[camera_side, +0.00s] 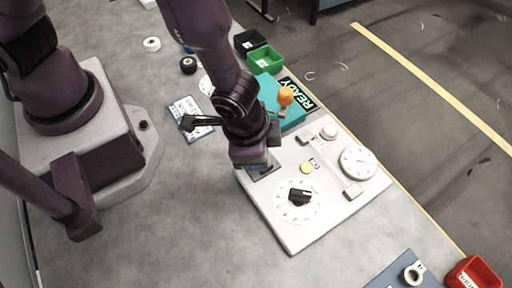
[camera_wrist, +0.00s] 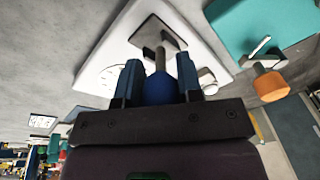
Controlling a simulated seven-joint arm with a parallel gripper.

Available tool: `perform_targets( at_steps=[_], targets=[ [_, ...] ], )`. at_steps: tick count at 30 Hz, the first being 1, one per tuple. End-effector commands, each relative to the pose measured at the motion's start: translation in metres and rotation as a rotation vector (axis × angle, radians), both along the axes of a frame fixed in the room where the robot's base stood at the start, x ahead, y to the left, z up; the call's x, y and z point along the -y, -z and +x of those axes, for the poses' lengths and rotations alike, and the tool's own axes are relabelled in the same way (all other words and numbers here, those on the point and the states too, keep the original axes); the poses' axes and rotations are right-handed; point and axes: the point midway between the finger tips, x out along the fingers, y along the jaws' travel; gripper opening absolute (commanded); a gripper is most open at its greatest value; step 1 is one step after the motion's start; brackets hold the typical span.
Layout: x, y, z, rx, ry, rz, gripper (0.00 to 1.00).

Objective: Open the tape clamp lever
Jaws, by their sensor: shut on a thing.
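My gripper (camera_side: 258,162) is low over the left part of the white panel (camera_side: 290,238) in the side view. In the wrist view my gripper (camera_wrist: 159,78) is shut on a blue ball knob (camera_wrist: 159,92), one finger on each side. A grey rod (camera_wrist: 160,58) runs from the knob to a dark slotted plate (camera_wrist: 171,31) on the panel. The knob is hidden in the side view. An orange-knobbed lever (camera_side: 286,94) stands on a teal box (camera_side: 293,119) beyond the panel. No label shows which lever is the tape clamp lever.
The panel also carries a black rotary knob (camera_side: 299,196), a round gauge (camera_side: 357,162) and a yellow button (camera_side: 306,168). Green (camera_side: 265,58) and red (camera_side: 474,274) bins stand near the table edge. Bare table lies in front of the panel.

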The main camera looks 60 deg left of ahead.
Motion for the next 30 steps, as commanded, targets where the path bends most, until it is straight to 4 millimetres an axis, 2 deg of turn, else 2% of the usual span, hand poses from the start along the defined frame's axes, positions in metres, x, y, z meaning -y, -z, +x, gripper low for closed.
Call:
perform_targets(
  at_steps=[3,4,6,7,15,19,23,30],
  targets=[
    [0.0,-0.001,0.001,0.003,-0.002,-0.003,0.0],
    [0.0,-0.001,0.001,0.003,-0.002,-0.002,0.38],
    [0.0,-0.001,0.001,0.003,-0.002,-0.002,0.54],
    [0.0,-0.001,0.001,0.003,-0.002,-0.002,0.59],
    [0.0,-0.001,0.0,0.001,-0.001,-0.001,0.59],
    [0.001,-0.008,-0.001,0.0,-0.001,-0.002,0.59],
    [0.001,-0.026,-0.004,0.003,0.001,-0.004,0.59],
    [0.002,-0.073,-0.012,0.004,0.0,-0.006,0.59]
  ],
)
